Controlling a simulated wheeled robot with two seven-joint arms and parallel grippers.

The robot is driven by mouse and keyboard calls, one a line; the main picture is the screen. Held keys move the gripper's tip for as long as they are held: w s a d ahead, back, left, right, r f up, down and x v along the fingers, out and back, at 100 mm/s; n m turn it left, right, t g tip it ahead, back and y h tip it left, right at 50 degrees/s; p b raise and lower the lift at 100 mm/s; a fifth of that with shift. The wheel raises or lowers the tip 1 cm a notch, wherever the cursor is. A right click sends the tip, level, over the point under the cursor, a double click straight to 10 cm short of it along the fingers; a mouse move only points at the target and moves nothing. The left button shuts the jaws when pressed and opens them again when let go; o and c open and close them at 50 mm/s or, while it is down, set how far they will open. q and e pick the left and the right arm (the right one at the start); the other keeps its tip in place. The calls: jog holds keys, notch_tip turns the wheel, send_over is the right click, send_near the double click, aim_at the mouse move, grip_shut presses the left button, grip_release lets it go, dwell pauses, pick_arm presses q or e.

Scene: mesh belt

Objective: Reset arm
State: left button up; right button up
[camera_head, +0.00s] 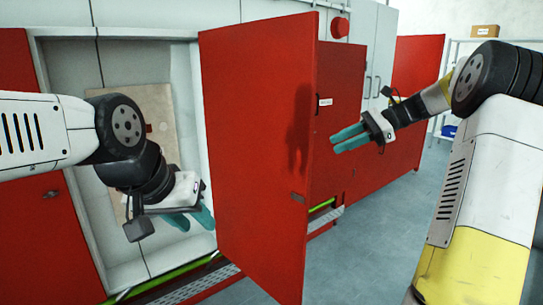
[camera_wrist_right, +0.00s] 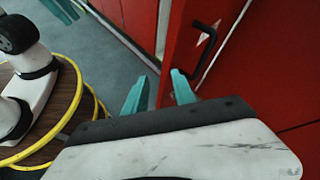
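My left gripper (camera_head: 203,217) has teal fingers and is in the head view, in front of the open cabinet compartment, left of the red door. Its fingers are partly hidden, so its opening is hard to judge. My right gripper (camera_head: 347,138) is to the right of the open red door (camera_head: 257,150), in the air, with its teal fingers pointing left. In the right wrist view its two fingers (camera_wrist_right: 158,92) stand apart with nothing between them. A black door handle (camera_wrist_right: 205,45) shows beyond them.
The red door stands open between my two arms. Inside the compartment is a tan board (camera_head: 155,115). A green strip (camera_head: 165,283) runs along the cabinet's base. Grey floor (camera_head: 365,235) is clear at the lower right. A shelf with a cardboard box (camera_head: 485,31) stands at the back right.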

jog(key=s+a+n+h, duration=0.3)
jog(key=s+a, duration=0.2)
jog(key=s, duration=0.2)
jog(key=s+f+n+t+h, duration=0.2)
jog(key=s+n, duration=0.4)
jog(key=s, duration=0.4)
jog(key=s+f+n+t+h, duration=0.2)
jog(key=s+f+n+h, duration=0.2)
jog(key=s+n, duration=0.3)
jog(key=s+h, duration=0.1)
jog(key=s, duration=0.2)
jog(key=shift+s+a+f+t, duration=0.15)
jog(key=shift+s+f+t, duration=0.05)
jog(key=shift+t, duration=0.1)
